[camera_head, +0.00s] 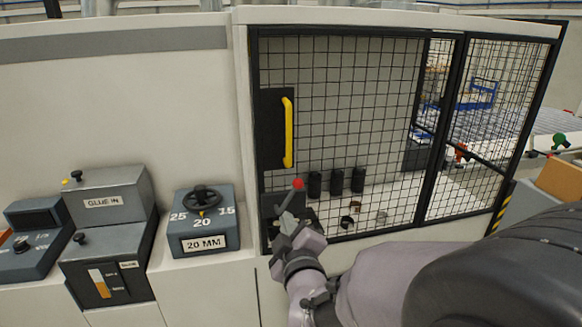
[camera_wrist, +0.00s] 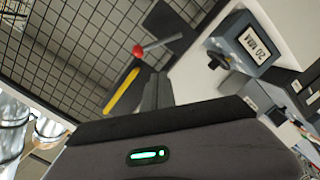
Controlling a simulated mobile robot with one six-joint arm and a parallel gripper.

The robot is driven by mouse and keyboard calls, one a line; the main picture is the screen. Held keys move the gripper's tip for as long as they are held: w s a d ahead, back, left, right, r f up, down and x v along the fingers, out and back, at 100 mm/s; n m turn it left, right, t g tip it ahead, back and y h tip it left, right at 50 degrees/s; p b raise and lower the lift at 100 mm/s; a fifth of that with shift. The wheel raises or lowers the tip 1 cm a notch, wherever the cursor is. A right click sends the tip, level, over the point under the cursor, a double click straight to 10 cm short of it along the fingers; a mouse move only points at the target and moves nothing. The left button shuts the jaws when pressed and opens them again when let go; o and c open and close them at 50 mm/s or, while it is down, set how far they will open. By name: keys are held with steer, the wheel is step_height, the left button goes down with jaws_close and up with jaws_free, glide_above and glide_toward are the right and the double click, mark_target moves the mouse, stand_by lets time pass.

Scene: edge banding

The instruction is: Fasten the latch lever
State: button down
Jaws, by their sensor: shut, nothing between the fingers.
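The latch lever (camera_head: 298,184) has a red ball knob on a grey rod and sits at the lower left corner of the black mesh door. In the head view it stands upward with a slight tilt to the right. My gripper (camera_head: 287,222) is just below the knob and hides the lever's lower part and most of the latch base. In the wrist view the lever (camera_wrist: 160,44) crosses just beyond the tips of my gripper (camera_wrist: 156,88). The fingers are shut and empty. I cannot tell whether they touch the rod.
The mesh door (camera_head: 360,90) has a yellow handle (camera_head: 288,132) above the lever. A 20 MM dial box (camera_head: 204,222) stands close on the left, with a GLUE IN box (camera_head: 104,200) farther left. Black cylinders (camera_head: 336,181) stand behind the mesh.

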steer(key=shift+w+a+r+n+t+y, duration=0.15)
steer(key=shift+a+n+t, duration=0.1)
steer(key=shift+a+n, duration=0.15)
steer(key=shift+w+a+r+n+t+y, duration=0.15)
steer(key=shift+a+n+t, duration=0.1)
steer(key=shift+a+n, duration=0.15)
steer(key=shift+s, duration=0.1)
glide_toward(287, 198)
steer(key=w+a+r, duration=0.4)
steer(key=w+a, duration=0.1)
steer(key=w+d+f, duration=0.1)
steer(key=d+f, duration=0.1)
steer(key=d, duration=0.1)
steer(key=shift+w+f, duration=0.1)
steer(key=shift+w, duration=0.3)
